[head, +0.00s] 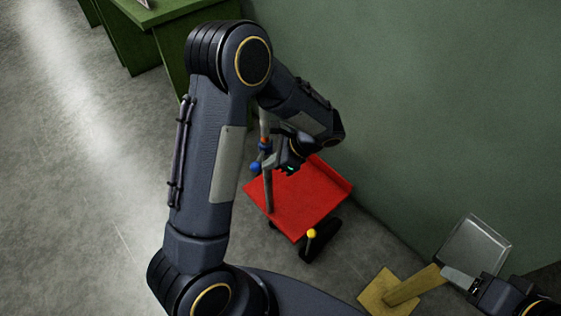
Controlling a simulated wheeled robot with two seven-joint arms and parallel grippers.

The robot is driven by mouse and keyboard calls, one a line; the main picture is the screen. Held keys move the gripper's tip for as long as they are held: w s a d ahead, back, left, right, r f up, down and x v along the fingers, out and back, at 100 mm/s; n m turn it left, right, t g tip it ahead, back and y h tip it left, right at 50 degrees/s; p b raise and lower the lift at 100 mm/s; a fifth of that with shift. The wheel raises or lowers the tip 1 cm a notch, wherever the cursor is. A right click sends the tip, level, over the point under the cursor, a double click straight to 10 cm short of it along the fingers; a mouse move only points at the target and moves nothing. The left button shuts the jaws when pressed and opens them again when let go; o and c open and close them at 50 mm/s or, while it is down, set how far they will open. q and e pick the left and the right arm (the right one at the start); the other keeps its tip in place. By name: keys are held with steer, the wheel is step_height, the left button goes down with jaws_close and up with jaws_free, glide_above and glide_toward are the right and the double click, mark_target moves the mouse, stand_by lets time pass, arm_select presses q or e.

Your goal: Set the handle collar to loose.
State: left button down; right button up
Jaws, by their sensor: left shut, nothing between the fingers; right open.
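A handle post (267,190) rises from the left edge of a red cart deck (305,207). On it is a blue collar (264,146) with a blue ball knob (255,167) sticking out to the lower left, and a small orange-red band shows just above. My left gripper (279,160) is shut and empty, close to the right side of the post at collar height. I cannot tell whether it touches. My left arm hides part of the upper post. I cannot read any marking on the collar. My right gripper (458,279) is open at the lower right, far from the post.
A yellow-knobbed lever (311,234) stands at the cart's front edge. A green wall (440,120) runs behind the cart. A green bench (150,40) is at upper left. Floor at left is clear.

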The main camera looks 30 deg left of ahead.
mark_target(253, 164)
arm_select(q)
steer(key=shift+s+a+m+t, duration=0.25)
steer(key=shift+a+m+t, duration=0.1)
steer(key=shift+m, duration=0.15)
stand_by(0.3)
steer(key=shift+s+a+m+t+y, duration=0.35)
steer(key=shift+a+m+t, duration=0.3)
steer(key=shift+m, duration=0.35)
steer(key=a+m+t, duration=0.1)
steer(key=m, duration=0.1)
steer(key=shift+s+a+m+t+b, duration=0.3)
steer(key=shift+s+a+t+b, duration=0.05)
steer(key=shift+a+t, duration=0.05)
steer(key=a+m+t, duration=0.1)
steer(key=a+m+t+h+b, duration=0.1)
steer(key=a+m, duration=0.1)
steer(key=a+m+t+b, duration=0.1)
steer(key=m, duration=0.1)
steer(key=shift+w+a+t+h, duration=0.3)
steer(key=shift+w+h, duration=0.05)
arm_select(e)
steer(key=f, duration=0.1)
steer(key=a+f, duration=0.1)
steer(key=f, duration=0.1)
steer(key=shift+s+f, duration=0.1)
arm_select(q)
steer(key=shift+w+a+r+b, duration=0.1)
steer(key=shift+a+b, duration=0.05)
steer(key=shift+b, duration=0.15)
